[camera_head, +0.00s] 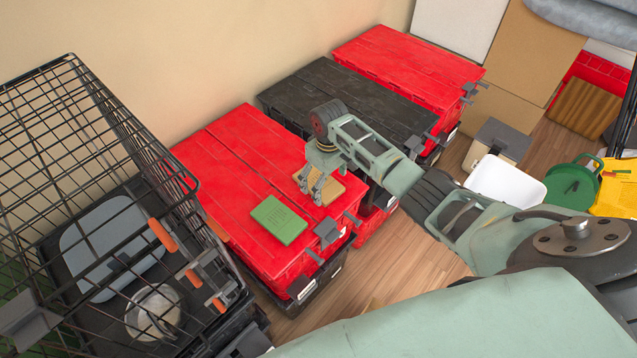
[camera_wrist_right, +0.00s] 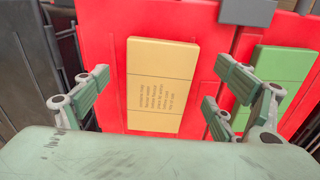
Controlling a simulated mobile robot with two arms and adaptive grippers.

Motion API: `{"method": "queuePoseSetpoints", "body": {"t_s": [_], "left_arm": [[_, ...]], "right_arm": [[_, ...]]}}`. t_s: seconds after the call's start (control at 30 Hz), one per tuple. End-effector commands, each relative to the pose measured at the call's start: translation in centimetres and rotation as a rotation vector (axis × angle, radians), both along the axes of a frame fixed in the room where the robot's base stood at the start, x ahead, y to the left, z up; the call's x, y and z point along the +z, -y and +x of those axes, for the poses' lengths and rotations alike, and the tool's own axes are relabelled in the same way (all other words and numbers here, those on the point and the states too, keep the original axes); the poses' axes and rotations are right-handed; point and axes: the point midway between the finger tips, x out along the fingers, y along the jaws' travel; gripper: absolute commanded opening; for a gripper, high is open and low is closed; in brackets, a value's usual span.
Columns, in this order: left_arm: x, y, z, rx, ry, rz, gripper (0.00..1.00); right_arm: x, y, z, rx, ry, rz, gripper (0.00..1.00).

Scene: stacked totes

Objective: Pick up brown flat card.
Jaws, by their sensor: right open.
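The brown flat card (camera_head: 331,190) lies flat on the red lid of a tote, partly hidden by my right gripper in the head view. In the right wrist view the card (camera_wrist_right: 161,62) shows tan, with several lines of dark print, between the spread fingers. My right gripper (camera_head: 317,187) is open and empty, with its fingers pointing down above the card. In the right wrist view the gripper (camera_wrist_right: 158,85) shows a gap on both sides of the card. My left gripper is not in view.
A green flat block (camera_head: 279,219) lies beside the card on the red tote (camera_head: 215,160). A black tote (camera_head: 345,85) and another red tote (camera_head: 405,62) stand behind. A black wire cage (camera_head: 95,120) stands at the left. A white bin (camera_head: 507,181) is on the floor at right.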

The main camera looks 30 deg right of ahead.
Motion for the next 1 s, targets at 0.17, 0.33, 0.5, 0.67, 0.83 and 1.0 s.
{"method": "queuePoseSetpoints", "body": {"t_s": [0.17,0.33,0.5,0.67,0.83,1.0], "left_arm": [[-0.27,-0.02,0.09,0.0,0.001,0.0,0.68],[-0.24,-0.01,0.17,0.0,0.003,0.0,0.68],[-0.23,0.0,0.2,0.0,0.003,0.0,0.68],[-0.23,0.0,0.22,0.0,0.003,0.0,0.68],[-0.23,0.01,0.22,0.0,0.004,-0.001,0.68],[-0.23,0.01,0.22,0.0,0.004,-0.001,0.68]], "right_arm": [[-1.64,-0.1,0.06,0.001,0.002,0.001,0.88],[-1.68,-0.09,0.07,0.001,0.003,0.001,0.88],[-1.67,-0.07,0.07,0.001,0.003,0.001,0.78],[-1.67,-0.07,0.06,0.001,0.002,0.001,0.64],[-1.67,-0.06,0.05,0.001,0.002,0.0,0.49],[-1.65,-0.05,0.08,0.001,0.003,0.0,0.4]]}}
